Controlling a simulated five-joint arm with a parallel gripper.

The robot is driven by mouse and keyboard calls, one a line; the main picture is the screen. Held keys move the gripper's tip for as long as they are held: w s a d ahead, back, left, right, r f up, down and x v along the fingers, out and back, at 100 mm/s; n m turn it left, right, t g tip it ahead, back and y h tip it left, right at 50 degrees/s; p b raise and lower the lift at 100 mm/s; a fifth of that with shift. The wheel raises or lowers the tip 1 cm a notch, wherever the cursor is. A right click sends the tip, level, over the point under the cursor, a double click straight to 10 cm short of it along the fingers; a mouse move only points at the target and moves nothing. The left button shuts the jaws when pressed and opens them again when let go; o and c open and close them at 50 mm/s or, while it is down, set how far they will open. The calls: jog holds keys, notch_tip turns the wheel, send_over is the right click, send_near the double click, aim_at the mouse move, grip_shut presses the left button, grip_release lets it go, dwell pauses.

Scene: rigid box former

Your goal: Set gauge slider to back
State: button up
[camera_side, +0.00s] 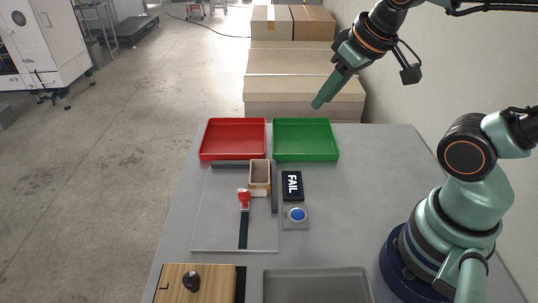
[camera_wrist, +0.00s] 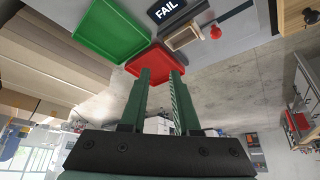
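A red-knobbed slider (camera_side: 244,198) sits near the far end of a black track (camera_side: 243,230) on a grey plate, beside a small open wooden box (camera_side: 260,174). The red knob (camera_wrist: 215,32) and the box (camera_wrist: 184,38) also show in the wrist view. A wooden block (camera_side: 175,287) at the near left carries a black knob (camera_side: 192,281). No label shows which of these is the gauge slider.
A red tray (camera_side: 203,158) and a green tray (camera_side: 336,158) stand at the far table edge. A black FAIL display (camera_side: 292,185) and a blue button (camera_side: 297,214) are right of the box. A grey tray (camera_side: 316,271) lies in front. The table's right side is clear before my base.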

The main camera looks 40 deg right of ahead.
jog(key=o, duration=0.4)
jog(key=shift+w+a, duration=0.2)
jog(key=shift+a, duration=0.05)
jog(key=shift+c, duration=0.2)
jog(key=g, duration=0.6)
send_over(244, 192)
notch_tip(244, 192, down, 8)
notch_tip(244, 192, down, 12)
jog(key=shift+f, duration=0.1)
grip_shut()
